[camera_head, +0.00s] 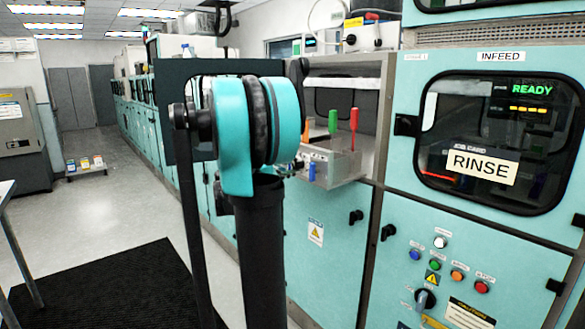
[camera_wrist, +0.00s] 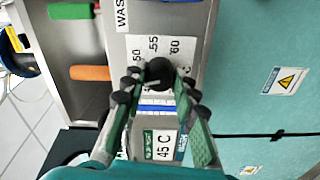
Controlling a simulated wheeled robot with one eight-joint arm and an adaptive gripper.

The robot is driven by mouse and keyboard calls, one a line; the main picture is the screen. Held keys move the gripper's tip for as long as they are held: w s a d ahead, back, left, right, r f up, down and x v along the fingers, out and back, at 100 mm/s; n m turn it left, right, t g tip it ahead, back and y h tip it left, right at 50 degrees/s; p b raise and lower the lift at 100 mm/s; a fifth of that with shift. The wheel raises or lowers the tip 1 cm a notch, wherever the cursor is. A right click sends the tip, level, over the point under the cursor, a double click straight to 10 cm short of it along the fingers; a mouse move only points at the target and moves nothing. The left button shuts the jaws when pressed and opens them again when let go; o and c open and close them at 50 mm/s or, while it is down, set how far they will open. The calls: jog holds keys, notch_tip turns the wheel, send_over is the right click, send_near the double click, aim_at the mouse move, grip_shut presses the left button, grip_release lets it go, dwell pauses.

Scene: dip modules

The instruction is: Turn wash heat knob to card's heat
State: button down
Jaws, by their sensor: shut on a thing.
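The wash heat knob (camera_wrist: 158,72) is a dark round knob on a light dial plate (camera_wrist: 134,45) printed with 50, 55 and 60. My gripper (camera_wrist: 158,76) is shut on the knob, with a fingertip at each side of it in the wrist view. I cannot read the knob's pointer clearly. A white card (camera_wrist: 165,146) with a green strip reads 45 C and sits between my fingers, below a blue strip (camera_wrist: 156,108). In the head view my arm hides the knob and gripper.
Green (camera_wrist: 70,11) and orange (camera_wrist: 90,73) handles stand beside the panel, with a red handle (camera_head: 354,128) in the head view. A RINSE card (camera_head: 481,166) shows in the infeed window at right. A dark mat (camera_head: 110,285) lies on the floor at left.

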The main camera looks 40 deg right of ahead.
dwell(0.4)
jog(key=c, duration=1.2)
grip_release()
jog(key=a, duration=0.8)
jog(key=s+a, duration=0.1)
jog(key=a, duration=0.3)
jog(key=shift+f, duration=0.1)
